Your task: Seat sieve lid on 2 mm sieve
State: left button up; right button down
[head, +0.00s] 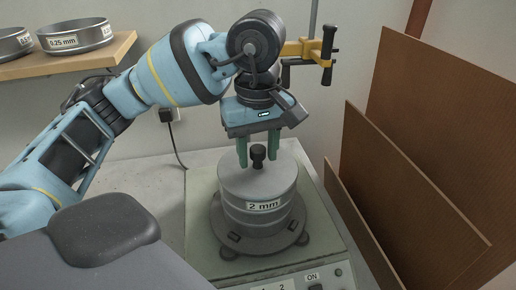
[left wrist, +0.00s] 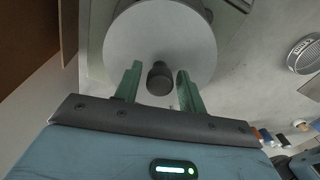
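The grey round sieve lid (head: 240,182) lies level on top of the 2 mm sieve (head: 240,207), with no gap that I can see between them. The lid also shows in the left wrist view (left wrist: 160,35). Its dark knob (head: 258,153) stands up at the middle and shows in the left wrist view (left wrist: 160,78). My left gripper (head: 258,162) points down over the lid. Its green fingers (left wrist: 159,70) are open on either side of the knob, with clear space to both sides. My right gripper is not in view.
The sieve stands on a shaker base (head: 200,200) with a switch panel (head: 310,276) at its front. Brown boards (head: 400,190) lean close on the right. A wooden shelf (head: 70,62) at upper left holds other sieves, one marked 0.25 mm (head: 75,37). A cable (head: 178,148) hangs behind.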

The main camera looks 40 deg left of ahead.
aim_at(258, 149)
pick_arm(q)
jog(key=shift+o, duration=1)
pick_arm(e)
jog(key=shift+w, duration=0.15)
pick_arm(q)
notch_tip(258, 149, up, 7)
jog(key=shift+r+p, duration=0.15)
jog(key=shift+p, duration=0.45)
jog(key=shift+r, duration=0.25)
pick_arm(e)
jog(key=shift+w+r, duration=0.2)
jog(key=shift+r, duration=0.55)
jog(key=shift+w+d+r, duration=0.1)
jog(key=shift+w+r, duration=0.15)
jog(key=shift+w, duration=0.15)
